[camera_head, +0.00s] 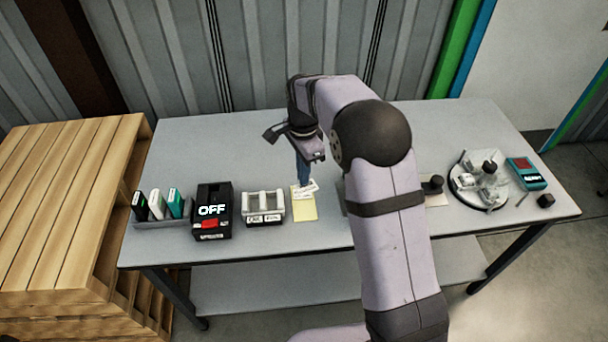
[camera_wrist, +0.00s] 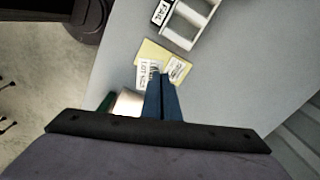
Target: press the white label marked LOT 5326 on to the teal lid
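My gripper (camera_head: 303,184) points down over a yellow pad (camera_head: 303,210) near the middle of the table. Its blue fingers (camera_wrist: 161,78) look closed together in the wrist view. White labels (camera_head: 309,187) lie at the fingertips. In the wrist view one printed label (camera_wrist: 146,74) is left of the tips and another (camera_wrist: 179,69) is right of them, both at the yellow pad (camera_wrist: 151,50). Their print is too small to read surely, and I cannot tell whether the fingertips touch one. No teal lid shows clearly; a dark green edge (camera_wrist: 106,103) is partly hidden behind my gripper.
Left of the pad stand a white rack (camera_head: 263,207), a black device reading OFF (camera_head: 212,212) and a grey holder (camera_head: 160,222) with upright cartons. At right are a round tray (camera_head: 462,185) and a teal handheld device (camera_head: 526,173). The table's back left is clear.

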